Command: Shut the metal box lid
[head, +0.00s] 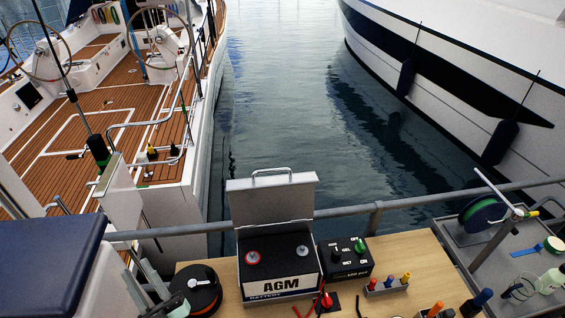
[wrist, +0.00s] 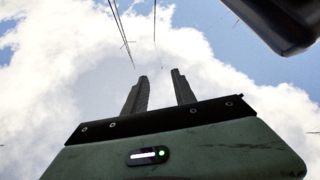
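The metal box stands on the wooden table, with its grey lid (head: 273,203) raised upright at the back and a handle on the lid's top edge. A black battery (head: 277,264) labelled AGM sits in front of the lid, with a red terminal and a grey terminal on top; it hides most of the box body. My gripper (wrist: 160,88) shows in the wrist view with its two dark fingers apart and only cloudy sky between and beyond them.
A black switch box (head: 345,258) stands right of the battery. A black reel (head: 196,289) lies to the left, and a small rack (head: 386,286) of coloured items to the right. Red-handled pliers (head: 321,301) lie in front. A metal railing (head: 375,215) runs behind the table.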

